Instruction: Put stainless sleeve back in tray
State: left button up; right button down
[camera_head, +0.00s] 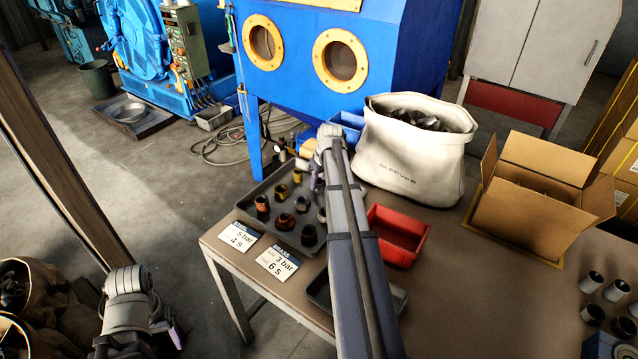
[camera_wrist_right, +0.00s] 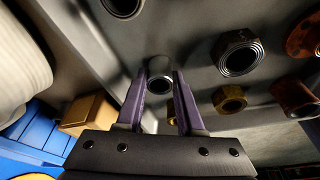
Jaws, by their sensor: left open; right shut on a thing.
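The dark grey tray (camera_head: 240,204) lies on the brown table and holds several rusty, dark and brass-coloured nuts and sleeves. My right gripper (camera_head: 314,182) is over the tray's right part, mostly hidden behind my own arm in the head view. In the right wrist view its purple fingers (camera_wrist_right: 160,88) are shut on a small stainless sleeve (camera_wrist_right: 160,72), whose dark open end shows. Whether the sleeve touches the tray floor (camera_wrist_right: 195,40) I cannot tell. My left gripper (camera_head: 170,326) is open and empty at the lower left, away from the table.
A red bin (camera_head: 407,222) and a white sack of metal parts (camera_head: 412,160) stand right of the tray. An open cardboard box (camera_head: 535,190) is further right. Two label cards (camera_head: 278,262) lie at the tray's front. A blue blast cabinet (camera_head: 300,80) stands behind.

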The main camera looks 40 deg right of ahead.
jog(key=c, duration=0.5)
grip_release()
jog(key=shift+c, duration=0.2)
jog(key=p+v, duration=1.2)
jog(key=shift+r, duration=0.15)
